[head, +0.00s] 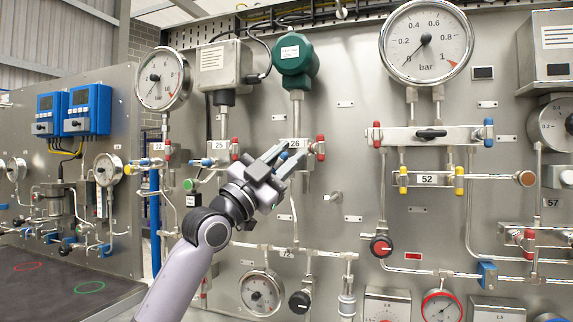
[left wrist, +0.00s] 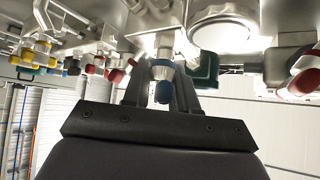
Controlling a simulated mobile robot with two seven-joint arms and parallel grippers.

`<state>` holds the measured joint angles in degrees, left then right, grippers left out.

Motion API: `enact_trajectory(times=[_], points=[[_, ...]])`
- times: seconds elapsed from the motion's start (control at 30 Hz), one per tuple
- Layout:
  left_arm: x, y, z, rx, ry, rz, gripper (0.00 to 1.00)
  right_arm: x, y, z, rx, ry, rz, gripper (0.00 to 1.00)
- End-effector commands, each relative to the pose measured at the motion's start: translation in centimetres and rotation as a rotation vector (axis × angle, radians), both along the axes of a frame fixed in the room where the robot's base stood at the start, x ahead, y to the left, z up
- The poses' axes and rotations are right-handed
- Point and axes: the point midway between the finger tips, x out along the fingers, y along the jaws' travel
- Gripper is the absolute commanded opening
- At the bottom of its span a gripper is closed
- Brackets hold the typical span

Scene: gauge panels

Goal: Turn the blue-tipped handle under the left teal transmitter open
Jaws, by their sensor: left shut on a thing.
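The left teal transmitter (head: 294,58) hangs on the grey panel in the head view, on a metal stem above the manifold block labelled 26 (head: 295,143). A red-tipped handle (head: 320,147) is on the block's right side. My left gripper (head: 282,160) is at the block's left side, shut on the blue-tipped handle, which it mostly hides there. In the left wrist view the handle's blue tip (left wrist: 163,91) shows between the two fingers, with its metal stem (left wrist: 162,68) behind. My right gripper is in neither view.
To the left, block 25 (head: 220,147) carries its own blue and red handles, close to my arm. A large gauge (head: 425,42) and block 52 (head: 427,180) are to the right.

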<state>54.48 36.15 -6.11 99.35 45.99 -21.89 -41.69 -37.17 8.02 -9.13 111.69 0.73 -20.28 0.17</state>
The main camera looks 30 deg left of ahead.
Motion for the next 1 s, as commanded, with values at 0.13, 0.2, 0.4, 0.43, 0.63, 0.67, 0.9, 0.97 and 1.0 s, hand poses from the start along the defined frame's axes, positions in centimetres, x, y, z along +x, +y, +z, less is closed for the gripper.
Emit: enact_trajectory(times=[0.13,0.2,0.4,0.43,0.63,0.67,0.9,0.97,1.0], points=[[0.0,-0.1,-0.1,-0.141,-0.03,-0.008,0.0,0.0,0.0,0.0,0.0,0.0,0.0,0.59],[0.0,0.0,0.0,-0.203,-0.044,-0.007,0.0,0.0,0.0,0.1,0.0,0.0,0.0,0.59],[0.0,0.2,0.2,-0.365,-0.081,-0.007,0.0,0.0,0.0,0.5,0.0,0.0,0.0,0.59],[0.0,0.2,0.2,-0.386,-0.086,-0.006,0.0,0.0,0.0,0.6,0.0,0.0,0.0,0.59],[-0.1,0.5,0.3,-0.505,-0.115,-0.005,0.0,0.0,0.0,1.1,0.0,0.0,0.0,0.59],[-0.1,0.5,0.3,-0.52,-0.119,-0.005,0.0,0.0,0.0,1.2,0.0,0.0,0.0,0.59],[-0.1,0.6,0.2,-0.597,-0.139,-0.003,0.0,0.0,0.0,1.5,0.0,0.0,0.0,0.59],[-0.1,0.6,0.2,-0.607,-0.141,-0.003,0.0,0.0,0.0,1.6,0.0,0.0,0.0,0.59],[-0.1,0.7,0.2,-0.611,-0.143,-0.002,0.0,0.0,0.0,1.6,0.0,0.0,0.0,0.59]])
